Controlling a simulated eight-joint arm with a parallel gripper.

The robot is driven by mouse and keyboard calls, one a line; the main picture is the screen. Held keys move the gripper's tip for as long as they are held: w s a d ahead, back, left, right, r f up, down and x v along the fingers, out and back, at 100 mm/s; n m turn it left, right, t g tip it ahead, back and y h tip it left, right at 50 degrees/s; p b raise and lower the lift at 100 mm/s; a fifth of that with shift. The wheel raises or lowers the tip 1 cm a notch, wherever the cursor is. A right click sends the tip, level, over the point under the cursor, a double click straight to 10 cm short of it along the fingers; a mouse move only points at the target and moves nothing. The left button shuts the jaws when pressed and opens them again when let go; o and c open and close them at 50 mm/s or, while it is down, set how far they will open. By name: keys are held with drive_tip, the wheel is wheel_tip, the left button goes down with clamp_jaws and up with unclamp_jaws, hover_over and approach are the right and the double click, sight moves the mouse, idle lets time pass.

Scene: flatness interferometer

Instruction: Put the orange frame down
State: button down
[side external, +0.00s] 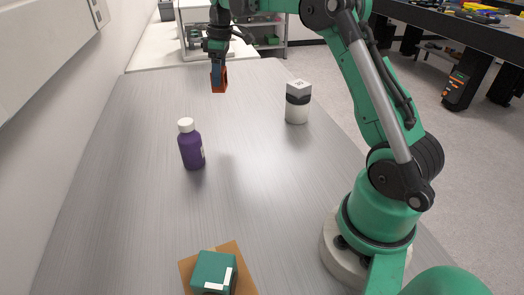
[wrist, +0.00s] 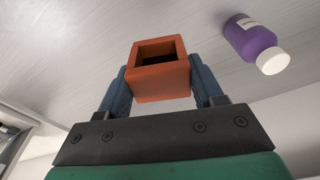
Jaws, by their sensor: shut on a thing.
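The orange frame (wrist: 160,80) is a small square piece with an opening, held between the two blue fingers of my gripper (wrist: 160,88) in the wrist view. In the side view my gripper (side external: 218,72) is at the far part of the grey table (side external: 130,215), pointing down. The orange frame (side external: 219,85) shows at its fingertips there. The frame seems to be above the table, but I cannot tell the exact gap.
A purple bottle with a white cap (side external: 191,146) stands nearer on the table. A white and black container (side external: 297,102) stands to the right. A green block (side external: 214,272) sits on a brown board (side external: 240,258) at the near edge.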

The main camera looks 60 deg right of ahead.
drive_tip(key=shift+m, duration=0.4)
drive_tip(key=d+f, duration=0.1)
drive_tip(key=f, duration=0.3)
drive_tip(key=d+f, duration=0.2)
drive_tip(key=f, duration=0.2)
drive_tip(key=d+f, duration=0.2)
drive_tip(key=f, duration=0.2)
drive_tip(key=shift+w, duration=0.3)
drive_tip(key=shift+f, duration=0.15)
drive_tip(key=shift+c, duration=0.6)
unclamp_jaws()
